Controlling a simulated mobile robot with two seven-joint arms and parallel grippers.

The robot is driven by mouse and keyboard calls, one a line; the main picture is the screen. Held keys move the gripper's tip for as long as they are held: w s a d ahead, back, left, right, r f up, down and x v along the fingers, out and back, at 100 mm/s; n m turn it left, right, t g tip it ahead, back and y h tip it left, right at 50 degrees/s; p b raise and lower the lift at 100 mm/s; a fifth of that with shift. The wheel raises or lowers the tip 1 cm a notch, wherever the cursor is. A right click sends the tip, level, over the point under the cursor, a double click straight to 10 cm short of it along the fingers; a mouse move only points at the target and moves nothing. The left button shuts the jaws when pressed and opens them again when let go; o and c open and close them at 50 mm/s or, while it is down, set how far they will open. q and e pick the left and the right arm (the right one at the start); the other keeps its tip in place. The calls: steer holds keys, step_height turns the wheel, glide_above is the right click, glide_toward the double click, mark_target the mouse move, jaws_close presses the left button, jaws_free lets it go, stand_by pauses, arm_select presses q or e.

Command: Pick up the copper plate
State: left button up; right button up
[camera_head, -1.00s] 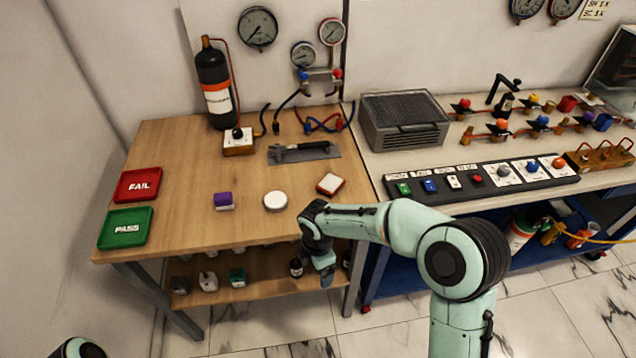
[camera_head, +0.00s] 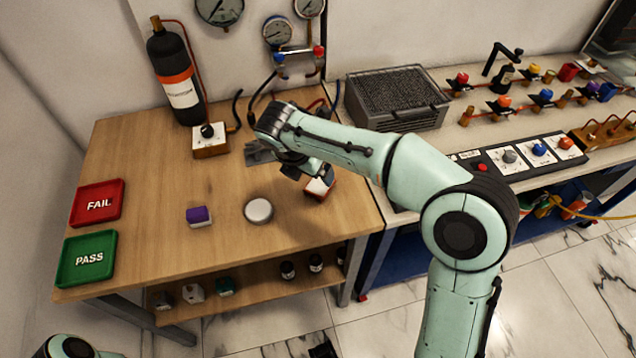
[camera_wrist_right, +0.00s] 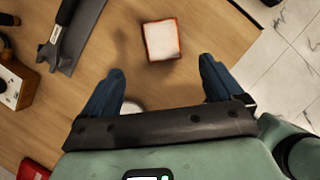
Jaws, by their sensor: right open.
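The copper plate (camera_head: 322,186) is a small square block with a white top and reddish-brown sides. It lies on the wooden table, partly hidden behind my right gripper in the head view. In the right wrist view the copper plate (camera_wrist_right: 162,40) lies ahead of the fingertips, roughly centred between them. My right gripper (camera_head: 306,172) is above the table close to the plate. Its two dark blue fingers (camera_wrist_right: 162,82) are spread wide with nothing gripped. My left gripper is out of view; only a piece of my left arm shows at bottom left.
A round white disc (camera_head: 259,210) and a purple-topped block (camera_head: 200,216) lie left of the plate. A red FAIL tray (camera_head: 98,204) and green PASS tray (camera_head: 87,259) are at the left. A wrench (camera_wrist_right: 62,35) on a grey mat lies nearby.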

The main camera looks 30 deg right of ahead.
glide_above(320, 184)
steer(key=s+a, duration=0.1)
steer(key=a, duration=0.2)
steer(key=f, duration=0.4)
steer(key=shift+d+f+b, duration=0.25)
steer(key=shift+f+b, duration=0.05)
steer(key=shift+f, duration=0.1)
steer(key=shift+s+b+x, duration=0.1)
steer(key=shift+b+x, duration=0.15)
steer(key=shift+x, duration=1.1)
steer(key=shift+s+b+x, duration=0.15)
steer(key=shift+b+x, duration=0.05)
steer(key=shift+x, duration=1.15)
steer(key=shift+r, duration=0.1)
steer(key=c, duration=1.6)
steer(key=shift+r, duration=0.15)
